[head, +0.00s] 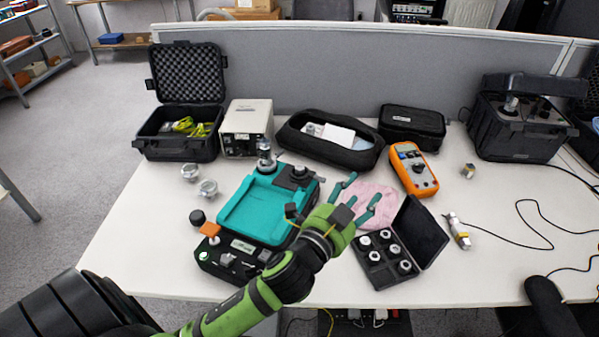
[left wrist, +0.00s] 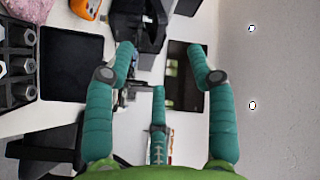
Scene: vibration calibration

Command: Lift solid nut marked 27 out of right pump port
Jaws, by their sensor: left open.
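The teal pump unit (head: 255,208) stands on the table left of centre. At its back right is a dark round port fitting (head: 298,171); a nut or its mark 27 cannot be made out there. A silver fitting (head: 265,160) stands upright at the back left of the unit. My left gripper (head: 345,197) is open and empty, with spread teal fingers, right of the pump and above the pink cloth. Its fingers also show in the left wrist view (left wrist: 160,62), with nothing between them. The pump is not seen in that view. My right gripper is not in view.
An open black case (head: 381,281) with several nuts lies right of my left gripper; its nuts show in the left wrist view (left wrist: 18,68). A pink cloth (head: 384,196), an orange meter (head: 413,170) and a black pouch (head: 330,150) lie behind. Two metal pieces (head: 208,187) stand left of the pump.

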